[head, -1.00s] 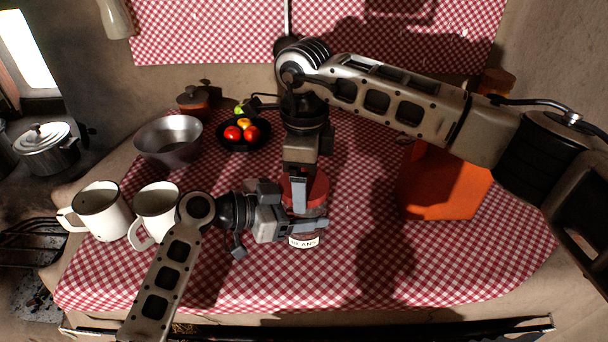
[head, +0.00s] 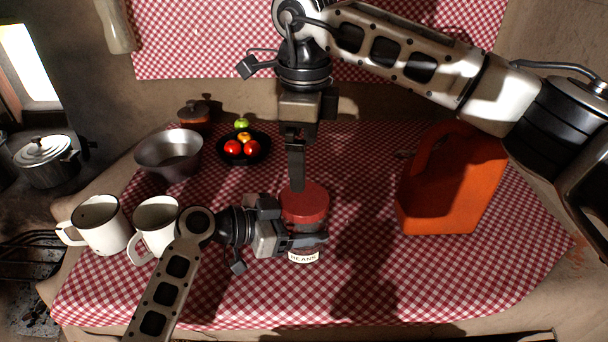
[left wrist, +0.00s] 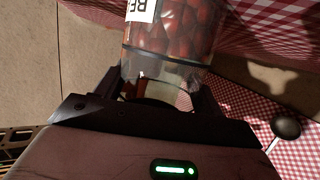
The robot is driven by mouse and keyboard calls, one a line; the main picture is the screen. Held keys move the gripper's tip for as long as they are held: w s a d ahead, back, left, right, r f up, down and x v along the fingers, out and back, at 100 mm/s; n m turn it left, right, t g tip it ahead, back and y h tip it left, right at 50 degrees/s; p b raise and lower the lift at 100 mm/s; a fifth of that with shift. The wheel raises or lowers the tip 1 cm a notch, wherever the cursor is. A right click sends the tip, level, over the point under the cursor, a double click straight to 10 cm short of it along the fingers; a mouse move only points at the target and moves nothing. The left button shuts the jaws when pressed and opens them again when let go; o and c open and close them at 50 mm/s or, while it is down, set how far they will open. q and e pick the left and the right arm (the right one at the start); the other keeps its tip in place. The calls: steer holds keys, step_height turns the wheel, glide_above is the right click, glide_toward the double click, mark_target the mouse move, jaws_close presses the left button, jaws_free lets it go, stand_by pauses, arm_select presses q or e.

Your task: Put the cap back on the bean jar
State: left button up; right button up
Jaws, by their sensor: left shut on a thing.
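The bean jar (head: 303,257) stands on the checkered cloth, with a white "BEANS" label at its front. It also shows in the left wrist view (left wrist: 175,40), full of dark red beans. The red cap (head: 306,205) sits on top of the jar and looks level; whether it is screwed tight cannot be seen. My left gripper (head: 308,241) is shut on the jar's body from the left. My right gripper (head: 297,188) points down just above the cap's back edge, apart from it as far as I can see. Its fingers show edge-on, so their gap is hidden.
Two white mugs (head: 97,226) (head: 158,214) stand left of my left gripper. A metal bowl (head: 168,152) and a dark bowl (head: 262,153) of tomatoes are behind. An orange jug (head: 455,190) stands at right under my right arm. The cloth between jar and jug is clear.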

arm_select(q)
steer(key=shift+f, duration=0.1)
arm_select(e)
steer(key=shift+r, duration=1.75)
arm_select(q)
steer(key=o, duration=1.9)
steer(key=shift+o, duration=0.2)
steer(key=shift+a, duration=0.1)
arm_select(e)
steer(key=shift+f, duration=0.1)
arm_select(q)
steer(key=b+v, duration=0.2)
steer(key=v, duration=1.3)
steer(key=shift+a+r, duration=0.25)
steer(key=shift+a, duration=0.1)
arm_select(e)
steer(key=shift+f, duration=1.1)
arm_select(q)
steer(key=shift+s, duration=0.1)
